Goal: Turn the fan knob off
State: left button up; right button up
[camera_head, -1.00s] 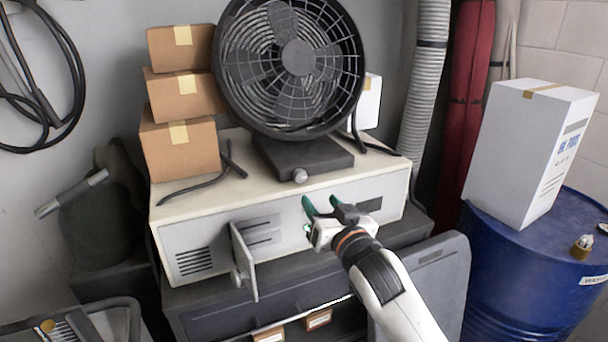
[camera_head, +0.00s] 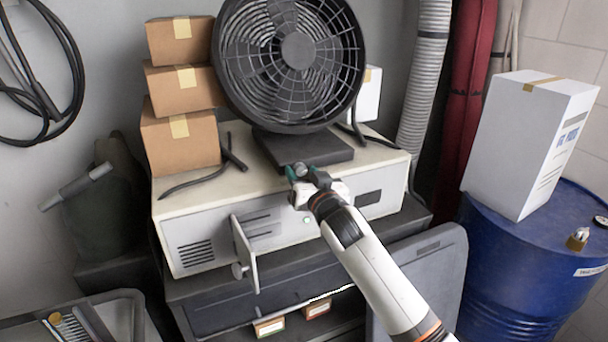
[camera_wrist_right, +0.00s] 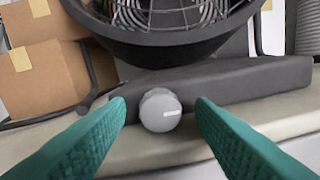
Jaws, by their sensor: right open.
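The black fan (camera_head: 291,62) stands on a dark base (camera_head: 312,150) on top of the white cabinet. The fan knob (camera_wrist_right: 160,110) is a round grey knob with a pale mark, on the front of the base. In the head view the knob (camera_head: 301,169) is partly covered by my right gripper. My right gripper (camera_head: 306,173) is open in front of the knob. In the right wrist view its green fingers (camera_wrist_right: 160,118) lie on either side of the knob, with a gap on each side. My left gripper is not in view.
The white cabinet (camera_head: 205,226) has a small open door (camera_head: 245,255) at its front. Cardboard boxes (camera_head: 180,140) are stacked left of the fan. A blue drum (camera_head: 525,265) bearing a white box (camera_head: 515,150) stands at the right.

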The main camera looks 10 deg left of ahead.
jog(key=c, duration=1)
jog(key=shift+n, duration=1.4)
jog(key=o, duration=1)
jog(key=b+v, duration=0.1)
jog(key=v, duration=1.1)
jog(key=shift+b, duration=0.4)
jog(key=shift+s, duration=0.1)
jog(key=shift+c, duration=0.3)
